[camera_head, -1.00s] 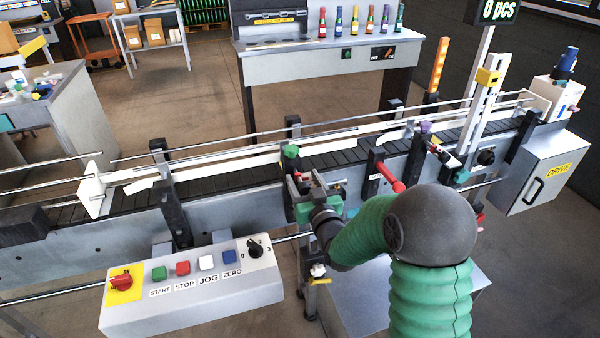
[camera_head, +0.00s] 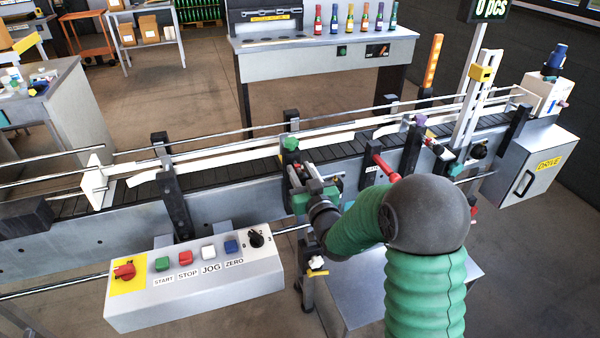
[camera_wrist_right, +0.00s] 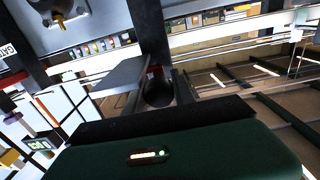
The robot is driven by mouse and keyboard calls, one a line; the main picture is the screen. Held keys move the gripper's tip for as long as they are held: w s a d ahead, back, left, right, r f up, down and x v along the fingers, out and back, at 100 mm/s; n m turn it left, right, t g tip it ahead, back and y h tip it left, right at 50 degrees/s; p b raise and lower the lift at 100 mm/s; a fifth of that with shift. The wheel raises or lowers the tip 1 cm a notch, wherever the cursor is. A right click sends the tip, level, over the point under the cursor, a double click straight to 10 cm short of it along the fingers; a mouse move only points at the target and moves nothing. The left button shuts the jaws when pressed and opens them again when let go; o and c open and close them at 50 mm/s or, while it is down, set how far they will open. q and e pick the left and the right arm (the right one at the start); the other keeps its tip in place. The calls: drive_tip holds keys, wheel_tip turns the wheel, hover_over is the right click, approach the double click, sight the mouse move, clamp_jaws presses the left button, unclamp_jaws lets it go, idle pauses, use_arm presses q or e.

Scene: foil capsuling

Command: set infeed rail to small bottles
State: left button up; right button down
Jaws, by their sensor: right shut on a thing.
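The infeed guide rail is a pale strip (camera_head: 225,155) along the near side of the dark conveyor belt (camera_head: 225,173). My right gripper (camera_head: 303,176) is at the front of this post, just below the green knob. In the right wrist view its fingers close on a dark round knob (camera_wrist_right: 160,92), which the gripper mostly hides in the head view. I cannot read any size setting on the rail. My left gripper is not in view.
A control box (camera_head: 195,280) with several buttons stands at the front left. A red-tipped handle (camera_head: 386,168) sticks out right of my gripper. The drive cabinet (camera_head: 535,165) is at the far right. A bench with small bottles (camera_head: 325,45) stands behind the conveyor.

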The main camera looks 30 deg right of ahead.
drive_tip(key=shift+f, duration=0.3)
drive_tip(key=shift+a+f, duration=0.1)
idle(0.3)
drive_tip(key=shift+s+f+b, duration=0.15)
drive_tip(key=shift+s+b, duration=0.1)
drive_tip(key=shift+b, duration=0.3)
drive_tip(key=c, duration=1.5)
unclamp_jaws()
drive_tip(key=o, duration=0.4)
drive_tip(key=shift+w+r, duration=0.2)
drive_tip(key=shift+s+r, duration=0.1)
